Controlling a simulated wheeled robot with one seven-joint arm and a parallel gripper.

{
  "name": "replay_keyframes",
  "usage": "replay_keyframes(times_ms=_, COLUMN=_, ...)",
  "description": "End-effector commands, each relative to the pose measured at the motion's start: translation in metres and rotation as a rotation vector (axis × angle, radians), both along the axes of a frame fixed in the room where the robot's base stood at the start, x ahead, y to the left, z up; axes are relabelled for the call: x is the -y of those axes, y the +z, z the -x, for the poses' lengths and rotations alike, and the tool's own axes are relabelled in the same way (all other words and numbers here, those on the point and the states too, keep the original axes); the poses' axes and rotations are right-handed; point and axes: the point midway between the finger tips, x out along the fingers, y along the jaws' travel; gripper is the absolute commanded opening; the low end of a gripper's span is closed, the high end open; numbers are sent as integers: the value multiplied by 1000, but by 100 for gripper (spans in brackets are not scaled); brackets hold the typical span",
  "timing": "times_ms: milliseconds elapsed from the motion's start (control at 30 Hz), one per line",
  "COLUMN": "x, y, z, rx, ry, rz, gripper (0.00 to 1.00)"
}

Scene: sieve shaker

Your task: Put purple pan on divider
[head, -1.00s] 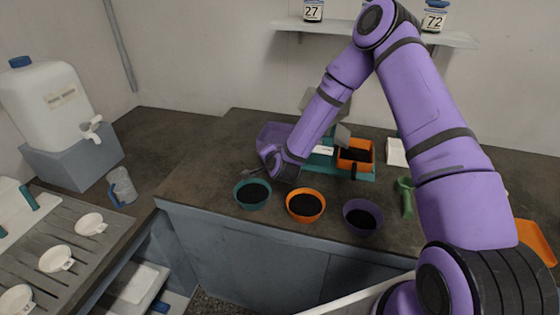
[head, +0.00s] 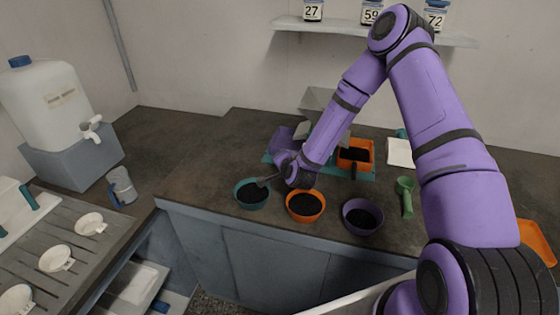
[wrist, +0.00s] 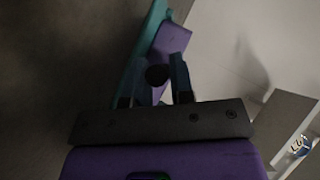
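The purple pan (head: 282,138) stands at the left end of the teal base of the divider (head: 366,176), partly hidden by my wrist. An orange pan (head: 357,144) with dark contents is at the base's right end. The divider's grey hopper (head: 315,100) shows behind my arm. My gripper (head: 266,181) is in front of the purple pan. In the wrist view the purple pan (wrist: 172,40) lies just beyond my fingers (wrist: 157,85). Its dark round handle end is between them, with a narrow gap on each side, so the fingers look open. Whether the pan sits fully flat is hidden.
Teal (head: 252,203), orange (head: 305,218) and purple (head: 362,227) bowls with dark contents line the counter's front edge, close below my gripper. The counter left of the divider is clear.

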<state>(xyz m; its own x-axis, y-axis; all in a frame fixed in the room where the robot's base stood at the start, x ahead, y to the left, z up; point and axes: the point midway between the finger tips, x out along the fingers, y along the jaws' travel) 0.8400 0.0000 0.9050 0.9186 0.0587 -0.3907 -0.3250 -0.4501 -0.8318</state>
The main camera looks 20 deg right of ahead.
Motion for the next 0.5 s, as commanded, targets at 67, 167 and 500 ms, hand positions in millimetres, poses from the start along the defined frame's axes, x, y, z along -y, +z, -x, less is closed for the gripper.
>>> replay_keyframes(times_ms=67, x=0, y=0, z=0, rx=0, ry=0, rz=0, gripper=41)
replay_keyframes(times_ms=167, x=0, y=0, z=0, rx=0, ry=0, rz=0, gripper=44)
replay_keyframes(times_ms=500, x=0, y=6, z=7, rx=0, ry=2, rz=0, gripper=44)
